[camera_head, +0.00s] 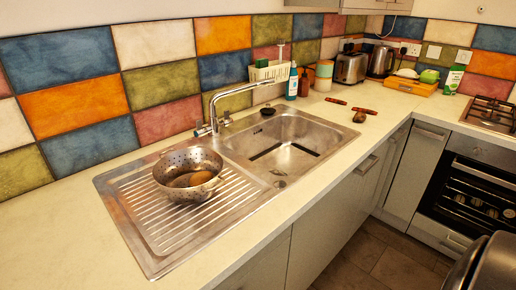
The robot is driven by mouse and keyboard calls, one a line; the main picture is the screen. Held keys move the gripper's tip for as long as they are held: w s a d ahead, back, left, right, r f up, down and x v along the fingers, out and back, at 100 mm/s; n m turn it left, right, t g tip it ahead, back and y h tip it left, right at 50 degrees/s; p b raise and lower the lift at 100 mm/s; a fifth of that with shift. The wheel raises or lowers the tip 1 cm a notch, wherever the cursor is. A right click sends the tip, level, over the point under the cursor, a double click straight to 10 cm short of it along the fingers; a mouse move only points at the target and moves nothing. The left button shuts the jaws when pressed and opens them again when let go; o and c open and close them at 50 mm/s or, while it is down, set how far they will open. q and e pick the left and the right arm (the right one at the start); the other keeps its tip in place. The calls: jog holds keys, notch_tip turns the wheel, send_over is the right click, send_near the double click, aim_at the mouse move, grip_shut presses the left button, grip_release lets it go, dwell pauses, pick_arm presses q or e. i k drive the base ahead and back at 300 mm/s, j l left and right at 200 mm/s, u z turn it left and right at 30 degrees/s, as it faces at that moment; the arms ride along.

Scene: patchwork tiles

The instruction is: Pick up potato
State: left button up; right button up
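A metal colander (166,172) stands on the ribbed drainboard left of the sink basin. Inside it lie one or more brown, rounded pieces that look like potatoes (192,180); the colander wall hides part of them, and I cannot tell how many there are. A small brown, roundish thing (359,117) lies on the counter right of the sink; it may also be a potato, but it is too small to tell.
A tap (232,92) rises behind the sink basin (290,140). Bottles, a toaster (350,67) and a kettle (381,60) stand along the wall. The front-left counter (60,240) is clear.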

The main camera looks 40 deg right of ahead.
aim_at(360, 117)
jog(key=z, duration=1.95)
jog(key=i+l+u, duration=0.15)
jog(key=u, duration=0.25)
jog(key=i+l+u, duration=0.25)
jog(key=u, duration=0.15)
jog(key=i+l+u, duration=0.15)
jog(key=l+u, duration=0.25)
jog(key=j, duration=0.1)
